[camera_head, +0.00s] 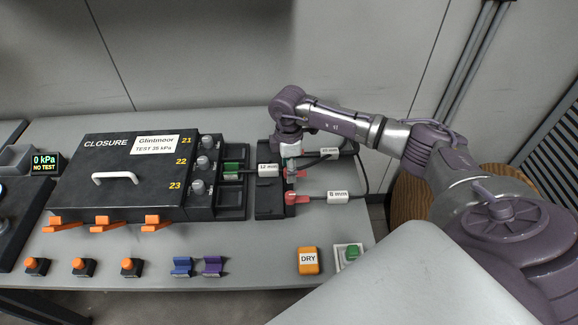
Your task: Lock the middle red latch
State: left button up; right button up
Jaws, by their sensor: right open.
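A dark latch block (268,205) stands at the right end of the closure, with cables running out to the right. A red latch (295,197) shows clearly at its near end, by the cable with the lowest white label. My right gripper (291,166) is open and points down over the block's middle and far part. It covers much of the middle red latch, so I cannot tell that latch's position or whether the fingers touch it. My left gripper is not in view.
The black closure box (120,190) with a white handle lies left, with orange clips (103,223) along its front. A green connector (231,168) sits beside the block. Orange buttons (130,266), blue and purple holders (212,266) and an orange DRY block (308,261) line the front.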

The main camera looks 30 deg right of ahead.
jog(key=shift+c, duration=0.3)
grip_shut()
